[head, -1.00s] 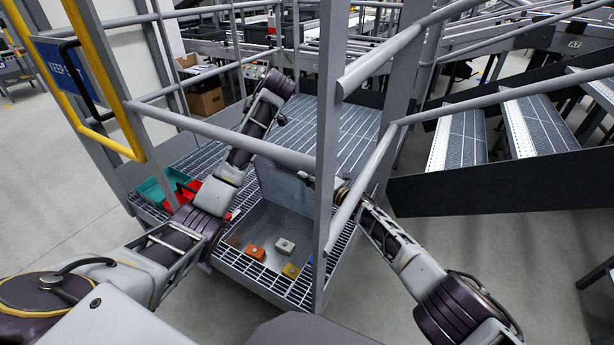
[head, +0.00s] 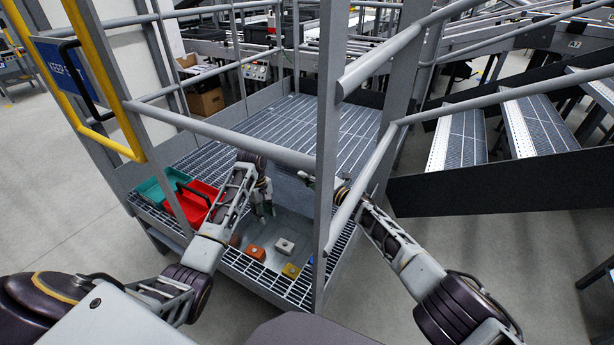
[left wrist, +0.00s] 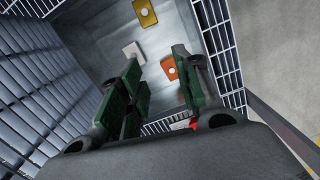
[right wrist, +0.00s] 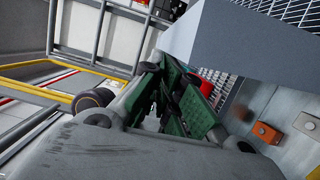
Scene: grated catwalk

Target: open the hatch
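The hatch's grey lid (head: 291,190) stands raised at the far side of a square opening in the grated platform. Its grey panel (right wrist: 245,45) fills the upper right of the right wrist view. The shallow metal bay (head: 285,227) below is uncovered. In it lie a white block (head: 284,246), an orange block (head: 256,252) and a yellow block (head: 291,271). My left gripper (head: 264,212) is open and empty, pointing down over the bay. My right gripper (head: 312,183) is at the lid's right edge, partly behind the post; whether its fingers (right wrist: 168,85) clasp the lid is unclear.
A red tray (head: 196,202) and a green tray (head: 160,186) sit on the grating left of the bay. A grey post (head: 327,130) and handrail (head: 215,131) stand between me and the platform. Steps (head: 540,120) are at the right.

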